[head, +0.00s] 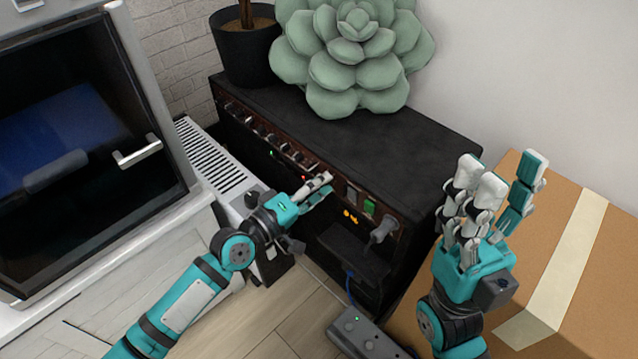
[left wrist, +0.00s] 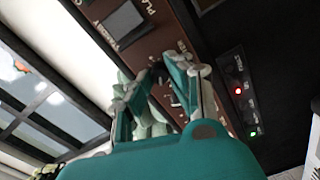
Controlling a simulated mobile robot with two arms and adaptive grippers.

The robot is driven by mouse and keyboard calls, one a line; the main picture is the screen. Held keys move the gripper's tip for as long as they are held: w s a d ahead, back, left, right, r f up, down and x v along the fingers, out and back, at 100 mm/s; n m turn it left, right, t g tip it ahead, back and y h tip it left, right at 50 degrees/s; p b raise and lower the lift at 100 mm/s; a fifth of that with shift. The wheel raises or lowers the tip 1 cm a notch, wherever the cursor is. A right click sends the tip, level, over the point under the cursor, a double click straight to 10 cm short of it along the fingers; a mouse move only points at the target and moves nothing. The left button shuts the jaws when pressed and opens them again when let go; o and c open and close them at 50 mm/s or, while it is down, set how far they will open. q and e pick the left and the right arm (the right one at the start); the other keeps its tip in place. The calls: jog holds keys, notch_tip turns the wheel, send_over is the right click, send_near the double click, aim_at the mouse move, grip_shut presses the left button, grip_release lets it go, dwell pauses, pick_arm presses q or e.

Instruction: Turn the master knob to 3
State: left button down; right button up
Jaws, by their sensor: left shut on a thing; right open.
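A black amplifier (head: 400,150) stands against the wall with a row of small knobs (head: 270,138) along its brown front panel. My left gripper (head: 318,187) is at the right part of this row, its fingers shut around a knob that appears to be the master knob. The fingers hide most of that knob in the head view. In the left wrist view the left gripper's fingers (left wrist: 157,80) are on either side of a small dark knob on the panel. The dial numbers and the pointer cannot be read. My right gripper (head: 500,185) is open and empty, in front of the cardboard box.
A green succulent cushion (head: 352,55) and a black plant pot (head: 246,50) are on the amplifier. A plug (head: 383,230) sticks out of the front panel. A power strip (head: 362,335) lies below. A cardboard box (head: 610,270) is right; a glass-doored machine (head: 70,130) is left.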

pick_arm(q)
jog(key=shift+f, duration=0.15)
jog(key=c, duration=1.5)
grip_release()
jog(key=shift+s+a, duration=0.1)
jog(key=v, duration=1.2)
